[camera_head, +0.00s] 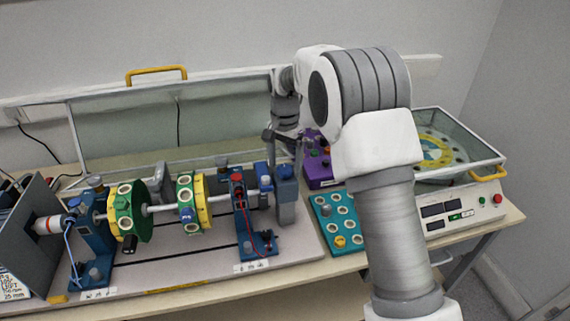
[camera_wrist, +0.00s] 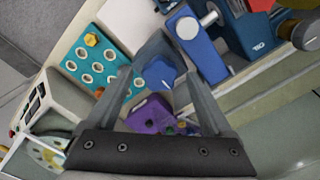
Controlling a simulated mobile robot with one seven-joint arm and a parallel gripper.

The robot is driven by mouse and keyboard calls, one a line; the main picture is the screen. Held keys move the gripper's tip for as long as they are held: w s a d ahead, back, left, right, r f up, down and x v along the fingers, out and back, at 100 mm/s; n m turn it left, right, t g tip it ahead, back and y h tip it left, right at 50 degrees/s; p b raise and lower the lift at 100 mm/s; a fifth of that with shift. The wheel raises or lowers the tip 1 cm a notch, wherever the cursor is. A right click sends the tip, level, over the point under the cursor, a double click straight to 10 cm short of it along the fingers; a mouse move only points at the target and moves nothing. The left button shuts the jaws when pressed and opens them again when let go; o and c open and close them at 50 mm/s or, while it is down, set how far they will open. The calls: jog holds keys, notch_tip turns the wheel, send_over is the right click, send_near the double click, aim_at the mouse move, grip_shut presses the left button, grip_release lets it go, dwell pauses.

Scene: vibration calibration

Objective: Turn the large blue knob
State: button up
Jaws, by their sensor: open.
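The large blue knob (camera_wrist: 160,72) has a lobed shape and shows between my gripper's fingers in the wrist view. It sits on top of a blue-grey post, and in the head view the post (camera_head: 287,205) stands at the right end of the shaft rig. My gripper (camera_wrist: 158,82) is open, with one finger to each side of the knob in the picture. I cannot tell whether the fingers touch it or how far above it they are. In the head view my gripper (camera_head: 284,142) is just above the post, partly hidden by my arm.
The shaft rig with a green disc (camera_head: 127,211) and a yellow disc (camera_head: 199,200) fills the left. A teal plate with holes (camera_head: 328,229) and a purple box (camera_head: 319,172) lie right of the post. A glass-topped unit (camera_head: 472,214) stands farther right.

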jog(key=shift+f, duration=0.2)
grip_shut()
dwell(0.4)
